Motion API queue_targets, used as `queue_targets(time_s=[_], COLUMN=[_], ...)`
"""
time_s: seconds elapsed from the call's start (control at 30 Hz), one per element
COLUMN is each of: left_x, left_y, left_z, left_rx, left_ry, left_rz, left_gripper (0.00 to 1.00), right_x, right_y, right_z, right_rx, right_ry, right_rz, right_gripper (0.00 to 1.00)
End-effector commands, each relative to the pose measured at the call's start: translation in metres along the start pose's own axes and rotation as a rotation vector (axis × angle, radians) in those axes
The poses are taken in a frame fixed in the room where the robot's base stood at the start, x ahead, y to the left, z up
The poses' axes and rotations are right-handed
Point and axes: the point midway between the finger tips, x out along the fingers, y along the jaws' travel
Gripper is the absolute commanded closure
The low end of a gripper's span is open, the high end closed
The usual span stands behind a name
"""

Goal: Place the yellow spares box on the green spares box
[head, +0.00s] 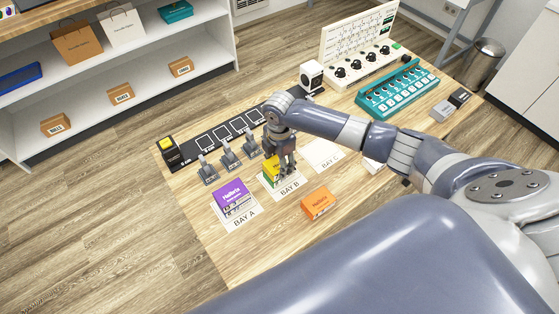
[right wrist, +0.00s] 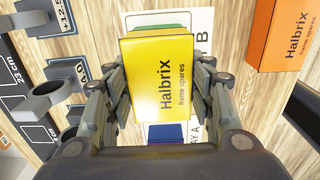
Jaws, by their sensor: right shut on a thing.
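The yellow spares box (head: 270,169) is between the fingers of my right gripper (head: 281,165), over the BAY B card (head: 291,190). In the right wrist view the yellow box (right wrist: 160,75) lies label up, with both fingers closed on its sides. A little green, likely the green spares box (head: 268,183), shows low under the yellow box in the head view. The gripper and yellow box hide most of it. I cannot tell whether the two boxes touch. My left gripper is not in view.
A purple box (head: 233,197) stands on the BAY A card to the left. An orange box (head: 318,204) lies in front, right of BAY B. Grey upright fixtures (head: 228,158) stand behind the bays. The BAY C card (head: 327,158) looks bare where visible.

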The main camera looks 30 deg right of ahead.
Motion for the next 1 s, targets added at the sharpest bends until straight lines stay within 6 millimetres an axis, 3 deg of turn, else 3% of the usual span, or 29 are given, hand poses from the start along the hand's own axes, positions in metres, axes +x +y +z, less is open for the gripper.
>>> queue_targets(time_s=[0.23, 0.27, 0.33, 0.37, 0.77, 1.0], left_x=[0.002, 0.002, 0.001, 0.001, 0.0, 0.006], left_y=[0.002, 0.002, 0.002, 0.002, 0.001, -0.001], left_z=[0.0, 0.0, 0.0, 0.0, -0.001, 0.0], left_rx=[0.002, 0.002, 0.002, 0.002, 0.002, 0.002], left_ry=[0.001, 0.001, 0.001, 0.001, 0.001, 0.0], left_rz=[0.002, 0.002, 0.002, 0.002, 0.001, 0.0], left_gripper=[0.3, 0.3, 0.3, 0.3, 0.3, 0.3], right_x=[0.003, 0.003, 0.003, 0.003, -0.003, -0.041], right_y=[0.0, 0.0, 0.0, 0.0, 0.0, 0.002], right_z=[0.0, 0.0, 0.0, 0.0, 0.0, 0.0], right_rx=[0.0, 0.0, 0.0, 0.0, 0.0, -0.002], right_ry=[0.001, 0.001, 0.001, 0.001, 0.001, 0.001], right_rz=[0.0, 0.0, 0.0, 0.0, 0.002, 0.006], right_gripper=[0.77, 0.48, 0.32, 0.3, 0.3, 0.3])
